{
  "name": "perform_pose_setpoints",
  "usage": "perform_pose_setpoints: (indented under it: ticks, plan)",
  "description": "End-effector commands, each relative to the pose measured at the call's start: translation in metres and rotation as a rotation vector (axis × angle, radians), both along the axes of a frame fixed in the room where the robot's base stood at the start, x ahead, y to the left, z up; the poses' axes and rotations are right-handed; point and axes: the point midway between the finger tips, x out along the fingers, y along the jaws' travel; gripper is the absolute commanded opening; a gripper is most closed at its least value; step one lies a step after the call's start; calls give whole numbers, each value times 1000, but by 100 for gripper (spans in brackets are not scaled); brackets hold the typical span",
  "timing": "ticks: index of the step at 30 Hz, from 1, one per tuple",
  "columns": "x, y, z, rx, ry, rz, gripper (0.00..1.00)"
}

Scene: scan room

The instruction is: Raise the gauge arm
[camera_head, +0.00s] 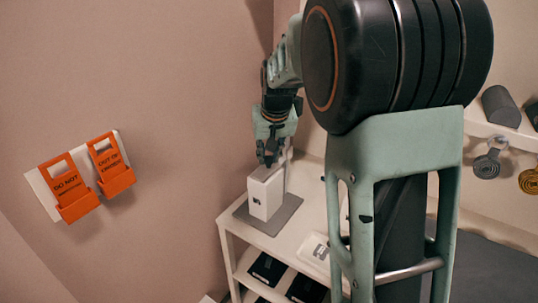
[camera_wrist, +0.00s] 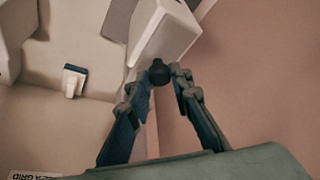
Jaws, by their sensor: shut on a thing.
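The gauge is a white upright box (camera_head: 265,191) on a grey base plate (camera_head: 284,216), on top of a white shelf unit. A thin light post stands just behind its right side. In the wrist view the white box (camera_wrist: 166,28) is at the top centre. My gripper (camera_head: 268,158) is at the top of the box, pointing down. In the wrist view my gripper (camera_wrist: 162,74) has its two fingers closed around a dark round knob (camera_wrist: 159,71) beside the box. The gauge arm itself is mostly hidden, so I cannot tell its angle.
The white shelf unit (camera_head: 242,236) holds dark items on lower shelves. Orange tags (camera_head: 112,165) hang on a wall plate at the left. A right wall shelf (camera_head: 505,131) holds a dark cylinder (camera_head: 500,106). My arm hides much of the centre.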

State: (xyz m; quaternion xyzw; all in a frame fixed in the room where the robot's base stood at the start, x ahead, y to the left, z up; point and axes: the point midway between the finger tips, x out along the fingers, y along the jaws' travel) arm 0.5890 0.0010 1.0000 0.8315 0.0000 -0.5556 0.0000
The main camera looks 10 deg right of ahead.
Motion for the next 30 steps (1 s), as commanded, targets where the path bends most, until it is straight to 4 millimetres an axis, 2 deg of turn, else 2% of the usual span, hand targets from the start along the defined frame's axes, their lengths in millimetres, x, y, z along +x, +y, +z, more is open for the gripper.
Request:
perform_pose_setpoints:
  ticks: [8, 18, 27, 28, 30]
  plan:
    - [0, 0, 8, 0, -1, 0, 0]
    - [0, 0, 55, 0, 0, 0, 0]
    - [1, 0, 57, 0, -5, 0, 0]
    - [1, 0, 57, 0, -5, 0, 20]
    - [1, 0, 57, 0, -6, 0, 28]
